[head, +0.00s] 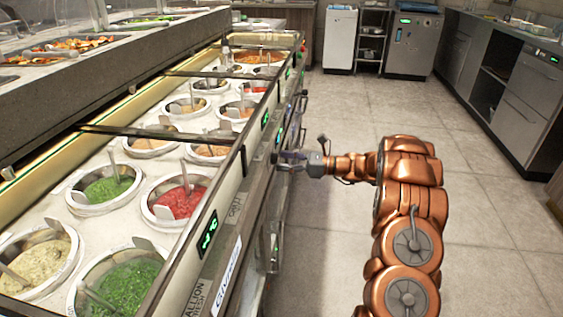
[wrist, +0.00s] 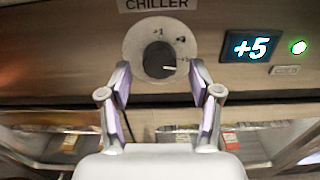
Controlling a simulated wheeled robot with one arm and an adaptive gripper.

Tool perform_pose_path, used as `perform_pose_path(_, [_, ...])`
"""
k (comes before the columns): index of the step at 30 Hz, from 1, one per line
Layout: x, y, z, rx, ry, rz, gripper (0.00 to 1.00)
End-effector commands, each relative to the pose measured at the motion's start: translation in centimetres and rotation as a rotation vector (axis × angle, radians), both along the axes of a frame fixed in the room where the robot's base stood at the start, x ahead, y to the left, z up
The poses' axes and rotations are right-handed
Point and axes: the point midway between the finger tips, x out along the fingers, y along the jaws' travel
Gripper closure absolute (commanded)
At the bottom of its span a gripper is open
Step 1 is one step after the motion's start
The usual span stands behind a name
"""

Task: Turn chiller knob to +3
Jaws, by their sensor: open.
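The chiller knob (wrist: 159,63) is dark and round, set in a pale dial plate (wrist: 133,42) under a "CHILLER" label (wrist: 155,5) in the wrist view. A light pointer mark on it points to the right. A display (wrist: 250,46) to its right reads +5 in blue. My gripper (wrist: 160,70) is open, with a finger on each side of the knob's lower part. I cannot tell whether the fingers touch it. In the head view my gripper (head: 280,158) is at the counter's front panel, and the knob cannot be made out.
A green light (wrist: 298,47) glows beside the display. Below the panel are shelves with packages (wrist: 230,138). In the head view, sauce wells (head: 183,200) fill the counter to the left. The floor (head: 480,200) to the right is clear.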

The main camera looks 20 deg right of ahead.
Motion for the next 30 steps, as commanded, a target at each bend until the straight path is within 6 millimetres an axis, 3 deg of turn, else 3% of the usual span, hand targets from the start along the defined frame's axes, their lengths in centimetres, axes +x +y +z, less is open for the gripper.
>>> perform_pose_path(14, [0.72, 0.93, 0.09, 0.0, -0.001, -0.003, 0.37])
perform_pose_path(30, [0.69, 0.86, 0.09, 0.0, -0.001, -0.004, 0.93])
